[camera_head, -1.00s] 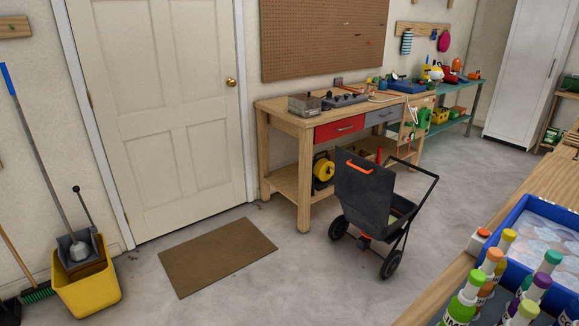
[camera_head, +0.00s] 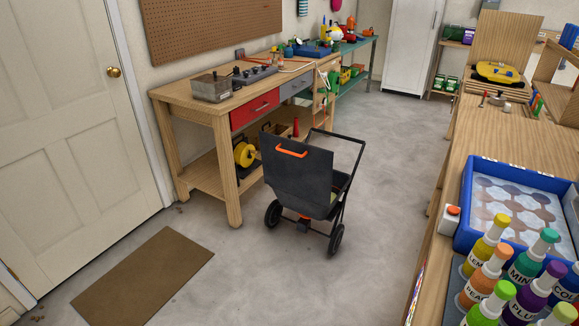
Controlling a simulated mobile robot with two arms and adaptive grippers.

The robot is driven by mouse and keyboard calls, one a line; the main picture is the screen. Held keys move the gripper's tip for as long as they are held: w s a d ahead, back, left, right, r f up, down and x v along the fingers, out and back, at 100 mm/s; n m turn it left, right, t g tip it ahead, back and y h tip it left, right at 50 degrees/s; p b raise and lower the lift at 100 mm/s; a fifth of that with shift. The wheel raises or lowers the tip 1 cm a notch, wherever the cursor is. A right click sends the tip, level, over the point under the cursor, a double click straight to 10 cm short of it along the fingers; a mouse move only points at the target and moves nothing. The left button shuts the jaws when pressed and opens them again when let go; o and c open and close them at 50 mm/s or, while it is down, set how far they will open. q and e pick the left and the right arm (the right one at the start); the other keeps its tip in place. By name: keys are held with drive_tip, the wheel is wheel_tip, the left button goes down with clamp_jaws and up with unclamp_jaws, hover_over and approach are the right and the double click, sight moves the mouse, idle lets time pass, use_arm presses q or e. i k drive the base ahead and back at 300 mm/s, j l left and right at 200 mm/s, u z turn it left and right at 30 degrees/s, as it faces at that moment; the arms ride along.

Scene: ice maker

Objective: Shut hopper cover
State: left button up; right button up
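A dark wheeled hopper cart (camera_head: 330,199) stands on the concrete floor in front of the workbench. Its dark hopper cover (camera_head: 296,177) stands raised and upright on the side facing me, with an orange handle (camera_head: 291,151) near its top edge. The cover hides most of the hopper's inside; a small greenish patch shows at its right. A black push handle (camera_head: 350,139) rises behind. Neither of my grippers is in view.
A wooden workbench (camera_head: 210,112) with a red drawer (camera_head: 254,110) stands behind the cart. A brown mat (camera_head: 146,277) lies at lower left. A wooden counter (camera_head: 500,135) with a blue tray (camera_head: 464,208) and several bottles fills the right. Floor between cart and counter is clear.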

sight(304, 170)
drive_tip(key=i+j, duration=0.15)
drive_tip(key=j, duration=0.15)
drive_tip(key=i+j, duration=0.15)
drive_tip(key=j, duration=0.15)
drive_tip(key=i+j, duration=0.15)
drive_tip(key=j, duration=0.15)
drive_tip(key=i+j+z, duration=0.1)
drive_tip(key=i+j, duration=0.1)
drive_tip(key=j, duration=0.1)
